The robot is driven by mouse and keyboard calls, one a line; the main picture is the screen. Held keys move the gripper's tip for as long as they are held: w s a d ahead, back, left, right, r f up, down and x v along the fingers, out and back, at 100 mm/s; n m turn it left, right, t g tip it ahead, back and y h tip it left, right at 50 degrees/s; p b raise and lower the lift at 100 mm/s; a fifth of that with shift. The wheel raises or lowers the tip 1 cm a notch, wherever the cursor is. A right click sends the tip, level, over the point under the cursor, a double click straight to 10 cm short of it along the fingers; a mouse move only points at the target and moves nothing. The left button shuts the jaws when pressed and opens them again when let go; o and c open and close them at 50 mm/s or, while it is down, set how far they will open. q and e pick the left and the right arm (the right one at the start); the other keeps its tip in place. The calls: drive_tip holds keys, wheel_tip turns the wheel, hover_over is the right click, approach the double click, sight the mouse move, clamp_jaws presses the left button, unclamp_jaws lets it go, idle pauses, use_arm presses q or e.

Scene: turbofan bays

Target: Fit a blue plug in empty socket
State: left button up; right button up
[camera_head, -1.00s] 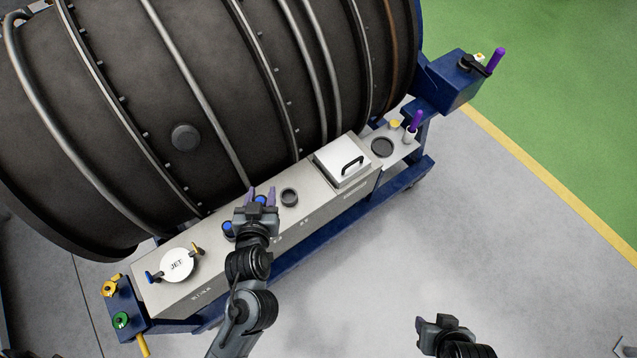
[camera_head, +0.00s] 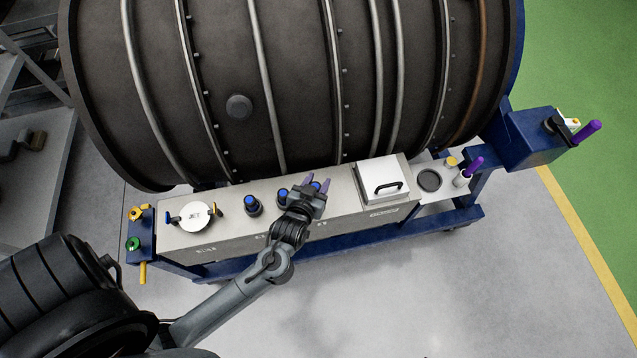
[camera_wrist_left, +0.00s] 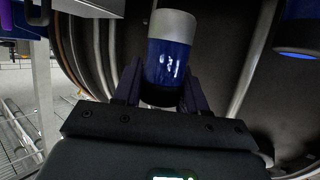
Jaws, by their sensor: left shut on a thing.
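My left gripper (camera_head: 317,186) is shut on a blue plug (camera_head: 316,185) above the grey bench top. In the left wrist view the held blue plug (camera_wrist_left: 168,62), with a grey end, sits between the dark fingers. Two other blue plugs, one at the left (camera_head: 252,204) and one nearer the gripper (camera_head: 282,196), stand on the bench. The empty socket is not visible now; the gripper and plug cover that part of the bench. I cannot tell whether the held plug touches a socket. My right gripper is out of view.
A white lid marked JET (camera_head: 195,215) lies left on the bench (camera_head: 230,240). A white box with a black handle (camera_head: 383,180) stands right of the gripper. The large dark engine casing (camera_head: 300,90) rises close behind. A purple handle (camera_head: 474,165) stands farther right.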

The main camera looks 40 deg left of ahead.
sight(318, 184)
use_arm(q)
drive_tip(key=shift+w+a+f, duration=0.25)
drive_tip(key=shift+w+f, duration=0.15)
drive_tip(key=shift+f, duration=0.55)
drive_tip(key=shift+w+a+f, duration=0.3)
drive_tip(key=shift+w+f, duration=0.15)
drive_tip(key=shift+f, duration=0.55)
drive_tip(key=shift+w+a+f, duration=0.25)
drive_tip(key=shift+w+f, duration=0.15)
drive_tip(key=shift+f, duration=0.55)
drive_tip(key=shift+f, duration=0.1)
drive_tip(key=shift+f, duration=0.1)
drive_tip(key=o, duration=1.1)
